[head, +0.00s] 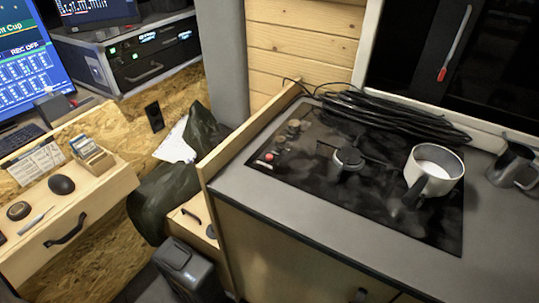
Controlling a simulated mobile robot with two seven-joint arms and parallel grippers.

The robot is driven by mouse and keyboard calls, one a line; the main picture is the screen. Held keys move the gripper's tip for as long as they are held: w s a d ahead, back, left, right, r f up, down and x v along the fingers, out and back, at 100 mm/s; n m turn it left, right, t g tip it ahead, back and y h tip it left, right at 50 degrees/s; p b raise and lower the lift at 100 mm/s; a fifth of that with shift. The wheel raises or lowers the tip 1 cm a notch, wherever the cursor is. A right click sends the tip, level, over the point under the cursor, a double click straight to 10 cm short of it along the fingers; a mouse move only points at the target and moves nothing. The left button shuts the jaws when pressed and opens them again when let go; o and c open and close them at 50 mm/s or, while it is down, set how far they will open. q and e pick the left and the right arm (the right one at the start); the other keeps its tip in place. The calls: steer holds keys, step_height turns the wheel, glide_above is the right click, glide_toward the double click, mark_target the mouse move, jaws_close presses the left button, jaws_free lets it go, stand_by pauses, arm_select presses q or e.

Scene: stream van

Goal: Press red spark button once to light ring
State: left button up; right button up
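The small red spark button (269,157) sits at the left front of the black hob (400,222), near its wooden side board. Dark knobs (293,128) stand behind it. A burner ring (347,160) sits near the middle of the hob, with nothing on it. I see no flame there. A white saucepan (450,172) with a dark handle stands on the right of the hob, hiding what is under it. Neither of my grippers shows in this view.
A coil of black cable (385,113) lies along the hob's back edge. A dark metal mug (512,164) stands on the grey counter (250,188) at right. A wooden board (250,130) rises along the counter's left edge. A desk with a mouse (61,185) is far left.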

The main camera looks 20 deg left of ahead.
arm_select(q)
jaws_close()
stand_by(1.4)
